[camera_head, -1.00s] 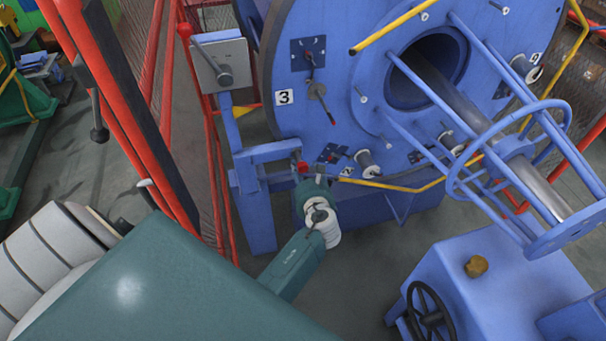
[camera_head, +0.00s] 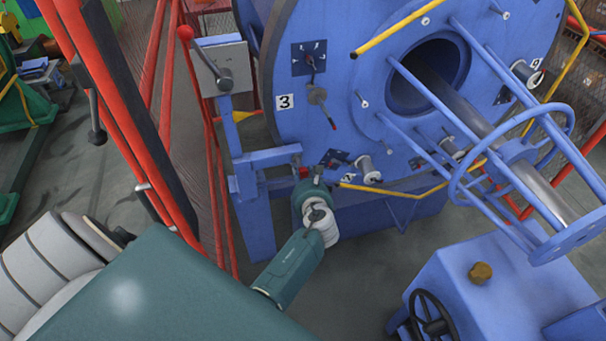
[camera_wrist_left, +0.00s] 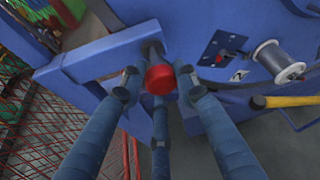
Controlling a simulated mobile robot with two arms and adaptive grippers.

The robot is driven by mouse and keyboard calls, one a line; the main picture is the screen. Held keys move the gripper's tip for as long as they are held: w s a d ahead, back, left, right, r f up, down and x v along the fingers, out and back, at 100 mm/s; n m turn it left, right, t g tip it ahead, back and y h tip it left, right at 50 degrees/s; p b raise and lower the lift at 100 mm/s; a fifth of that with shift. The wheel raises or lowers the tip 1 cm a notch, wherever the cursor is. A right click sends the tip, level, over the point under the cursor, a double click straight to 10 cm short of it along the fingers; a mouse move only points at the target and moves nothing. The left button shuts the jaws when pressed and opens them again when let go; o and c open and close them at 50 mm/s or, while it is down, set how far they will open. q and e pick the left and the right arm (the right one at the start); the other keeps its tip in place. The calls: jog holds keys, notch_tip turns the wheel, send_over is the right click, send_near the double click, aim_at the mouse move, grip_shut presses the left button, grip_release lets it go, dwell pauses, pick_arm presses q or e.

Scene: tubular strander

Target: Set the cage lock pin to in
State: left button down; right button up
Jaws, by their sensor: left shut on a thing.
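The cage lock pin shows as a red round knob (camera_wrist_left: 159,79) on a short dark shaft at the blue bracket (camera_wrist_left: 105,55) in the left wrist view. The knob also shows small in the head view (camera_head: 304,172), beside the lower left edge of the blue cage disc (camera_head: 290,115). My left gripper (camera_wrist_left: 160,88) has its blue-grey fingers around the knob and is shut on it. In the head view my left gripper (camera_head: 312,188) is at the bracket, partly hidden by its own wrist. How deep the pin sits is hidden. My right gripper is not in view.
Red fence posts (camera_head: 160,120) stand close on the left. A grey box with a lever (camera_head: 224,80) stands above the bracket. A yellow bar (camera_head: 415,187) runs right of the gripper. A blue housing with a handwheel (camera_head: 433,315) stands lower right.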

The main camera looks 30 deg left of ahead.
aim_at(301, 168)
pick_arm(q)
jog(key=shift+w+a+r, duration=0.15)
jog(key=shift+w+a, duration=1)
jog(key=shift+a, duration=0.1)
jog(key=c, duration=1.5)
grip_release()
jog(key=shift+r, duration=0.1)
jog(key=shift+c, duration=0.2)
jog(key=shift+o, duration=1)
jog(key=shift+w, duration=0.1)
jog(key=v, duration=1.1)
jog(key=shift+s+d, duration=0.25)
jog(key=shift+s, duration=0.1)
